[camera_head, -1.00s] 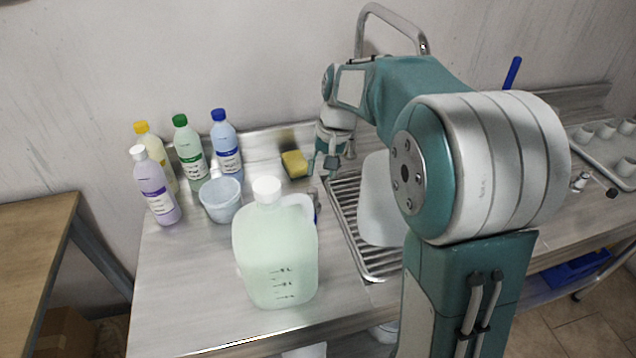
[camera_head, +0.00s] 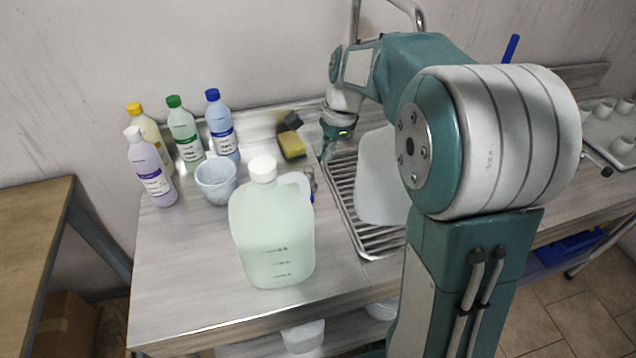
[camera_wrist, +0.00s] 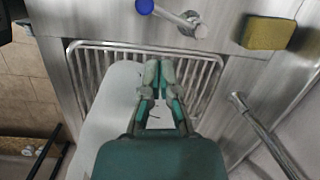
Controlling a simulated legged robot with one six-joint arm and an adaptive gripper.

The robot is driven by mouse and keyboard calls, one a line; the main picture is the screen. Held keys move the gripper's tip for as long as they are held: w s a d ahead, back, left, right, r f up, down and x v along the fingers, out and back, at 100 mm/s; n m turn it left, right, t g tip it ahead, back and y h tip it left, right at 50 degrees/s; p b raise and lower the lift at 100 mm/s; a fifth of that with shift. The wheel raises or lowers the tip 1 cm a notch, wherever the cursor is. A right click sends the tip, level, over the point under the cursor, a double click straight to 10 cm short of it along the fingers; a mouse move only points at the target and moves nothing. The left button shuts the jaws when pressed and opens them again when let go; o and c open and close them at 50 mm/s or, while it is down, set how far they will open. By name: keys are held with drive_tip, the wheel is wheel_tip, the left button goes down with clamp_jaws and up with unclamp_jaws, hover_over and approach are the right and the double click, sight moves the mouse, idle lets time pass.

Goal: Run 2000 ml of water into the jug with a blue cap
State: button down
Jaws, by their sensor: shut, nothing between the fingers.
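A large translucent pale-green jug (camera_head: 272,240) with a white cap stands on the steel counter. A bottle with a blue cap (camera_head: 222,130) stands at the back left. A pale rounded container (camera_head: 378,180) is on the sink grate, partly behind my arm; its cap, if any, is hidden. It also shows in the wrist view (camera_wrist: 108,115). My gripper (camera_head: 328,150) is above the grate's left edge. In the wrist view its fingers (camera_wrist: 158,68) are shut and empty. A metal fitting with a blue knob (camera_wrist: 145,7) shows there; it is partly hidden behind the green jug in the head view.
A yellow sponge (camera_head: 292,145) lies left of my gripper. A white cup (camera_head: 217,182) and several bottles stand at the back left. A metal pipe (camera_wrist: 268,135) rises beside the sink grate (camera_head: 345,205). The counter's front left is clear.

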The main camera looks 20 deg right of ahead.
drive_tip(key=f+m, duration=0.2)
drive_tip(key=f, duration=0.1)
drive_tip(key=a+f+m, duration=0.1)
drive_tip(key=f, duration=0.3)
drive_tip(key=f+m, duration=0.2)
drive_tip(key=f, duration=0.1)
drive_tip(key=shift+w+a+f+m, duration=0.1)
drive_tip(key=shift+a+f+m, duration=0.05)
drive_tip(key=shift+a+m, duration=0.2)
drive_tip(key=shift+a+m, duration=0.45)
drive_tip(key=shift+w+a, duration=0.1)
drive_tip(key=shift+a, duration=0.85)
